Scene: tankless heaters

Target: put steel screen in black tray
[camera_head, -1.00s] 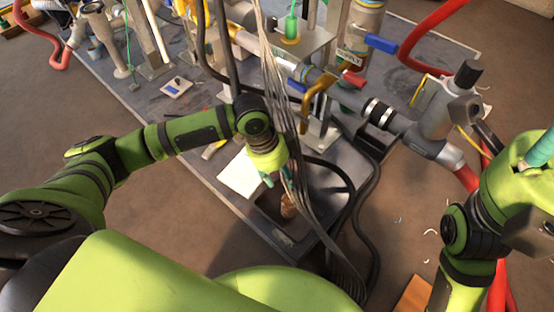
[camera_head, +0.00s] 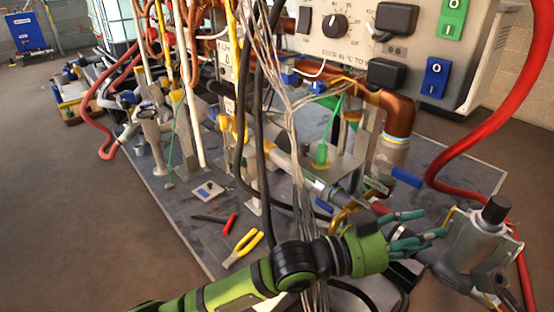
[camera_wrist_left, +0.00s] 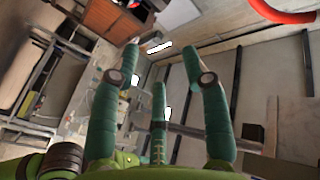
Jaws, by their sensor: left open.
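My left gripper (camera_head: 430,231) is at the lower right of the head view, with its teal fingers spread and pointing right. It is held above the bench's right part, beside the grey metal fitting. In the left wrist view the fingers (camera_wrist_left: 160,65) are spread apart with nothing between them. I cannot pick out the steel screen in either current view. I cannot make out the black tray clearly; the arm and hand cover much of the bench's near side. My right gripper is not in view.
Yellow-handled pliers (camera_head: 243,247) and a red-handled tool (camera_head: 229,224) lie on the grey bench (camera_head: 190,225). Hanging cables (camera_head: 297,180) pass close to my left wrist. A control panel (camera_head: 345,35) stands behind. A grey fitting (camera_head: 478,245) and red hose (camera_head: 524,85) are at right.

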